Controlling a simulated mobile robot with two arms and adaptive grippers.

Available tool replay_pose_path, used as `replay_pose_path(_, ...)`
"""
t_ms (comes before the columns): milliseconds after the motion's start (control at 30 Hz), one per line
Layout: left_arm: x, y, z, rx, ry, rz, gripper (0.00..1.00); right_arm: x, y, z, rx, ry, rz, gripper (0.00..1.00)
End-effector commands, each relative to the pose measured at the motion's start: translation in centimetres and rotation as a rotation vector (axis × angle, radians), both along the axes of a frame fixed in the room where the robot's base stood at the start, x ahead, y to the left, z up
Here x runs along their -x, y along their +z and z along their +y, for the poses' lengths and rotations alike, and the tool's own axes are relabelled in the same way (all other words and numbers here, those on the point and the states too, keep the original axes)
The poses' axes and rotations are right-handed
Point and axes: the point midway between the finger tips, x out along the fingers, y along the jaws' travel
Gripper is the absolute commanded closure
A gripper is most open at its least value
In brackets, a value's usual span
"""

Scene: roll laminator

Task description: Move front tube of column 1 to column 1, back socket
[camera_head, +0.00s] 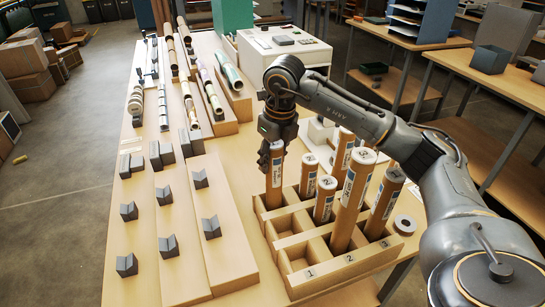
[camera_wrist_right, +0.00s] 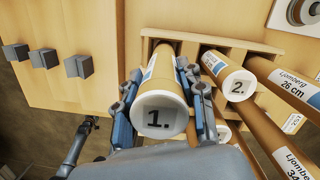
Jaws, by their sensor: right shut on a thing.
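The rack (camera_head: 352,260) is a wooden box of sockets with columns marked 1, 2 and 3 on its front edge. My right gripper (camera_head: 274,147) is shut on the upper end of a brown cardboard tube (camera_head: 274,182). The tube stands about upright at the back socket of column 1; its lower end is hidden by the rack wall, so I cannot tell how deep it sits. In the right wrist view the tube's white cap reads "1." (camera_wrist_right: 159,115) between the fingers. The front and middle sockets of column 1 look empty.
Other tubes stand close on the right in columns 2 and 3, including a tall tube (camera_head: 350,200) and a leaning one (camera_head: 384,203). A tape roll (camera_head: 404,225) lies right of the rack. Boards with grey V-blocks (camera_head: 168,246) lie left. A white laminator (camera_head: 285,50) stands behind.

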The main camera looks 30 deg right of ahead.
Motion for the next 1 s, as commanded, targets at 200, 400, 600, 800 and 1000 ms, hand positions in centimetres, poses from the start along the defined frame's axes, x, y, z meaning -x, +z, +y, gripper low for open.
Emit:
replay_pose_path(200, 0.1, -0.1, 0.0, 0.001, -0.001, 0.001, 0.34, 0.0, -0.1, 0.0, 0.0, 0.0, -0.001, 0.34)
replay_pose_path(400, 0.1, -0.1, 0.0, 0.0, -0.002, 0.002, 0.34, 0.0, -0.1, 0.0, 0.0, 0.0, 0.0, 0.34)
replay_pose_path(600, 0.3, -0.1, 0.1, -0.001, -0.001, 0.004, 0.34, 0.1, 0.8, 0.0, 0.0, 0.0, -0.003, 0.34)
replay_pose_path(800, 0.2, -0.1, 0.0, 0.0, -0.001, 0.002, 0.34, 0.6, 4.6, -0.1, 0.0, 0.0, -0.007, 0.34)
replay_pose_path(1000, 0.1, -0.1, 0.0, 0.001, -0.001, 0.001, 0.34, 1.3, 9.0, -0.2, -0.001, 0.0, -0.006, 0.34)
